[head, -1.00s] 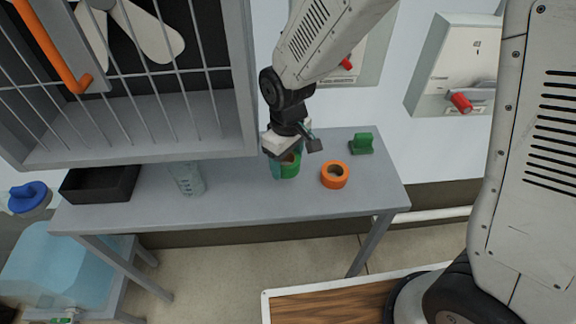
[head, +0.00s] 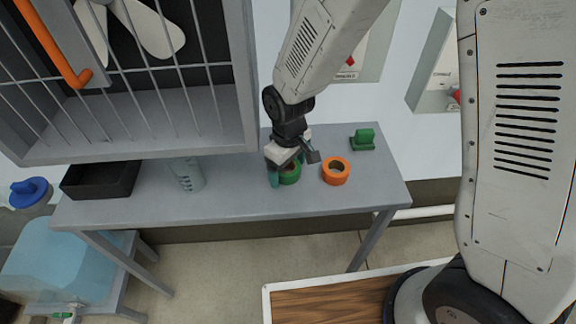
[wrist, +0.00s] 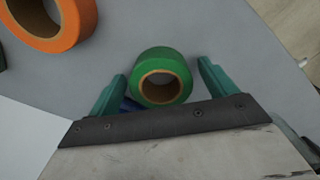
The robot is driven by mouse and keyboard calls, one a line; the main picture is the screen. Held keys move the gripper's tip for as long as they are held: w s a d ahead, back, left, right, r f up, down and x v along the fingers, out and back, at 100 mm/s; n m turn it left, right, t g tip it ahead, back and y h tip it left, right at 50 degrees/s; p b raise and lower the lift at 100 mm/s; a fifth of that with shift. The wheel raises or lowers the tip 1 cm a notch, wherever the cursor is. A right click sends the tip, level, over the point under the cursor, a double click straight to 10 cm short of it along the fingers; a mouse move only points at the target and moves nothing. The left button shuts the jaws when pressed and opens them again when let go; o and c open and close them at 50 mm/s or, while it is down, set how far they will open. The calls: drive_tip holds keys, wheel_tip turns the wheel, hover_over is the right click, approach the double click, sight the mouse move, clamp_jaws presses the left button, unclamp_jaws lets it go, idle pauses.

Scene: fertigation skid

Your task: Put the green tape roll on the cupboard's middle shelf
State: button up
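The green tape roll (head: 291,174) lies flat on the grey table, and it also shows in the wrist view (wrist: 160,66). My gripper (head: 287,172) is low over the table at the roll. In the wrist view its two teal fingers (wrist: 162,86) are apart, one on each side of the roll, with gaps visible between them and the roll. The gripper is open and holds nothing. The barred grey cupboard (head: 140,158) fills the upper left of the head view. Its middle shelf cannot be made out.
An orange tape roll (head: 335,171) lies just right of the green one. A green block-like item (head: 363,140) is behind it. A clear beaker (head: 188,175) and a black tray (head: 100,180) are on the left of the table (head: 235,205). The table's front middle is clear.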

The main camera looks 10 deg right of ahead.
wheel_tip(320, 180, up, 12)
drive_tip(key=shift+r, duration=0.15)
idle(0.5)
